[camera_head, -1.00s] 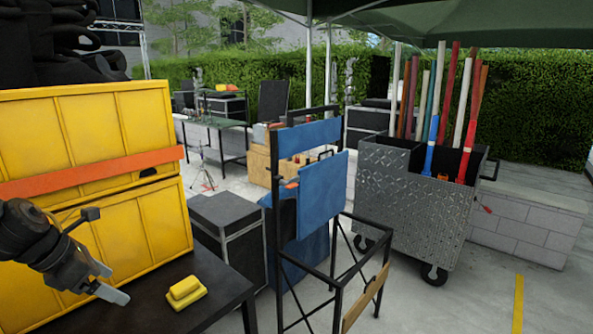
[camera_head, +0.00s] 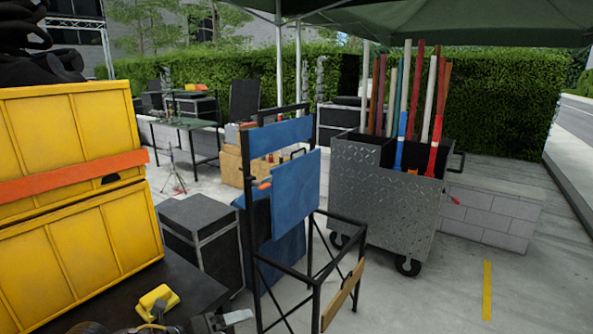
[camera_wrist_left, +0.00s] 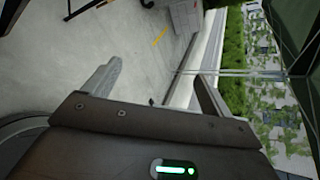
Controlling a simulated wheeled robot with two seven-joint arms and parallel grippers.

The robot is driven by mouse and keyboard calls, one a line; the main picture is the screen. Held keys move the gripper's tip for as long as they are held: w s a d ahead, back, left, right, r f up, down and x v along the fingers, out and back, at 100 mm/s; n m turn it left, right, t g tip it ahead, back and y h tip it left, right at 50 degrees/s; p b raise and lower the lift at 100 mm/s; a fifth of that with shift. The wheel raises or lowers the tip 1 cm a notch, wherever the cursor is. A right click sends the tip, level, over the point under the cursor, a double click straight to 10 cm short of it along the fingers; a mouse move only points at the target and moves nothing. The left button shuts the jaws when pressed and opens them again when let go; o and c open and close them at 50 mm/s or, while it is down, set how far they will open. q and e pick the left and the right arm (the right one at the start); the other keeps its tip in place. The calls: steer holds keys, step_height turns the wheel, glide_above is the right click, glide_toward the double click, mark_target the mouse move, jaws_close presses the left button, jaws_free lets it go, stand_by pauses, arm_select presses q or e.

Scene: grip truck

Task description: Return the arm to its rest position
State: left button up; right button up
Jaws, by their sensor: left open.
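My left gripper (camera_head: 226,321) shows only in part at the bottom edge of the head view, low in front of the black table. In the left wrist view my left gripper (camera_wrist_left: 158,85) has its two fingers spread wide apart with nothing between them. Beyond the fingers are the concrete ground and a green hedge, seen sideways. Most of the left arm is hidden below the head view. My right gripper is in neither view.
A yellow crate (camera_head: 75,190) stands at left. A blue folding chair (camera_head: 296,190) and a black case (camera_head: 203,235) stand beyond. A metal cart (camera_head: 385,195) holds poles. Ground at right is clear.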

arm_select(q)
steer(key=s+a+f+n+g+y, duration=0.3)
steer(key=s+a+f+n+y, duration=0.15)
steer(key=s+f+n, duration=0.75)
steer(key=s+a+f+n+g+y, duration=0.4)
steer(key=s+f+n, duration=0.4)
steer(key=s+n, duration=0.8)
step_height(320, 180, down, 33)
steer(key=a+n+b, duration=0.1)
steer(key=n+b, duration=0.1)
steer(key=b, duration=0.4)
steer(key=s+a+f+g+b, duration=0.1)
steer(key=s+a+f+b, duration=0.2)
steer(key=s+f, duration=1.3)
step_height(320, 180, down, 3)
steer(key=shift+s+a+f+g+b, duration=0.2)
steer(key=shift+s+g+b, duration=0.1)
steer(key=shift+b, duration=0.2)
